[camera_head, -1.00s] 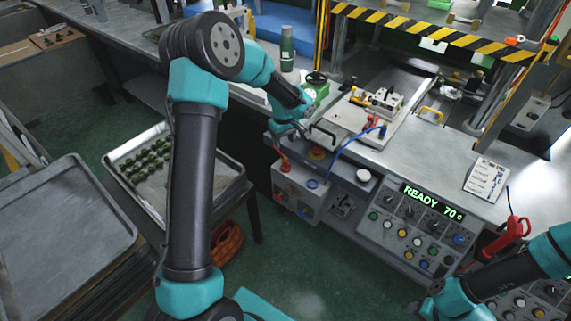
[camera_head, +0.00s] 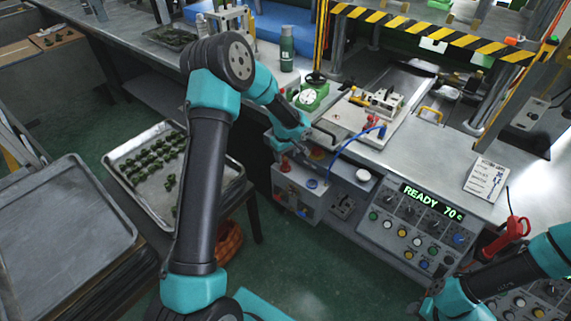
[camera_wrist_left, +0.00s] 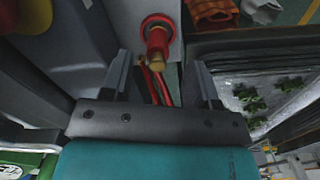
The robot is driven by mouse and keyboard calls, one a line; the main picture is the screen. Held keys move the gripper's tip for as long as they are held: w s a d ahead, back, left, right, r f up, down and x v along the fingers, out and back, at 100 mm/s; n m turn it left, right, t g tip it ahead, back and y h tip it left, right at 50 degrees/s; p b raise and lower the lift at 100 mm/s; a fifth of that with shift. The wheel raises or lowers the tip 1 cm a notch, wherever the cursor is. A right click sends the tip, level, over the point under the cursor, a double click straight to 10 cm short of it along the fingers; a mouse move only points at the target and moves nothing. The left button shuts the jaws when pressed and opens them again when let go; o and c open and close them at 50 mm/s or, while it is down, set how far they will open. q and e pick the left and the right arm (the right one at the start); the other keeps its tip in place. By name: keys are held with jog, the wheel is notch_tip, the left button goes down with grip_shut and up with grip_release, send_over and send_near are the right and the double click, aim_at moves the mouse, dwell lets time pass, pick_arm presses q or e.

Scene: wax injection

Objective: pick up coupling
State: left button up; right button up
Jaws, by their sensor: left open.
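The coupling (camera_wrist_left: 157,45) is a red fitting with a brass tip, seen between and just beyond the fingers in the left wrist view. It sits on the face of a light grey box. In the head view its red part (camera_head: 286,164) shows at the box's upper left. Thin red hoses hang below it in the wrist view. My left gripper (camera_wrist_left: 163,75) is open and empty, with its fingers on either side of the coupling and apart from it. In the head view my left gripper (camera_head: 302,150) is small, dark and partly hidden. My right gripper does not show.
The grey box (camera_head: 300,190) stands before the workbench, with a blue hose (camera_head: 350,142) above it. A control panel (camera_head: 410,230) reads READY 70. A metal tray (camera_head: 140,200) with green pieces stands left. An orange coil (camera_head: 230,243) lies below.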

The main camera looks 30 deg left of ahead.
aim_at(286, 157)
pick_arm(q)
jog(key=shift+w+d+f, duration=0.1)
jog(key=shift+f, duration=1.75)
jog(key=shift+c, duration=0.5)
grip_shut()
